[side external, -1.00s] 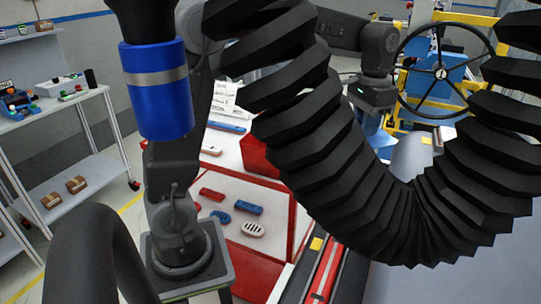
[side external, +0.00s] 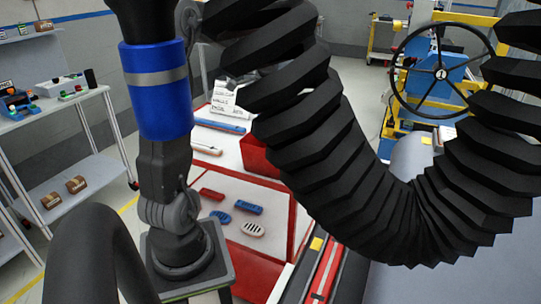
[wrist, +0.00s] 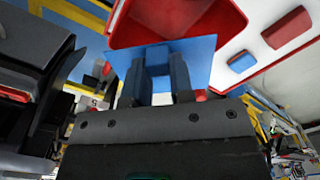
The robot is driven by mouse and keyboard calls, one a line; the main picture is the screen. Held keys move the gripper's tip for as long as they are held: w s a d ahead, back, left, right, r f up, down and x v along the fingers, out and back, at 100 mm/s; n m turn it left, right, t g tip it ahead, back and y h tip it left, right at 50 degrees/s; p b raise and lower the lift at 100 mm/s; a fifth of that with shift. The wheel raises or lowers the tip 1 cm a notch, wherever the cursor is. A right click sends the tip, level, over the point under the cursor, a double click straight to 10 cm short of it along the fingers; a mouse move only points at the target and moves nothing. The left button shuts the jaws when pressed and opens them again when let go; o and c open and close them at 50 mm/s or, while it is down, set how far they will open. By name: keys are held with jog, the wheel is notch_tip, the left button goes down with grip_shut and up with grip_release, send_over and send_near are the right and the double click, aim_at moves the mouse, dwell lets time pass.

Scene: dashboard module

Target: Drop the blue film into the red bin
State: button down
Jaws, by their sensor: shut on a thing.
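The blue film (wrist: 202,52) is a thin flat blue sheet in the wrist view, held between the two dark fingers of my gripper (wrist: 158,72). The fingers cover part of the sheet. The red bin (wrist: 185,20) shows at the top of the wrist view, its open inside facing the camera. The film overlaps the bin's near edge in the picture; I cannot tell how high it is above it. In the side view the red bin (side external: 257,155) stands on the white table, partly hidden by a black bellows hose. My gripper and the film are hidden there.
The black bellows (side external: 400,225) blocks much of the side view. A red-edged panel (side external: 245,195) with red, blue and white parts lies before the bin. A white shelf cart (side external: 65,110) stands at left; a steering wheel (side external: 441,73) is at right.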

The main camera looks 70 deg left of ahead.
jog(key=shift+f, duration=2.85)
jog(key=c, duration=0.9)
grip_release()
jog(key=shift+r, duration=0.15)
notch_tip(320, 180, up, 14)
jog(key=shift+f, duration=0.2)
